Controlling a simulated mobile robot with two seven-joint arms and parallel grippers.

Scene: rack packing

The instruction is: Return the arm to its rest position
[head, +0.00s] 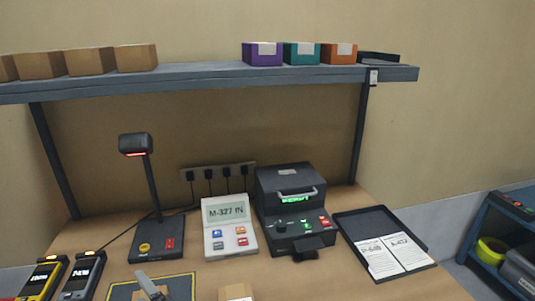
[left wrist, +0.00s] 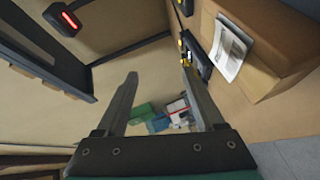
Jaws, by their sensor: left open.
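My left gripper (left wrist: 158,73) shows in the left wrist view with its two fingers apart and nothing between the tips. Green, white and red items (left wrist: 165,115) show small beyond the fingers; I cannot tell what they are. In the head view no arm can be made out for certain. A grey angled piece (head: 150,284) shows at the bottom edge over a dark mat with a yellow border (head: 183,287); I cannot tell what it is. My right gripper is in neither view.
A desk holds a scanner stand (head: 146,205), a terminal (head: 229,228), a printer (head: 289,205) and a dark tray (head: 375,222) with papers. A shelf (head: 205,74) above bears several boxes. A cardboard box (left wrist: 262,55) with a paper is at right in the wrist view.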

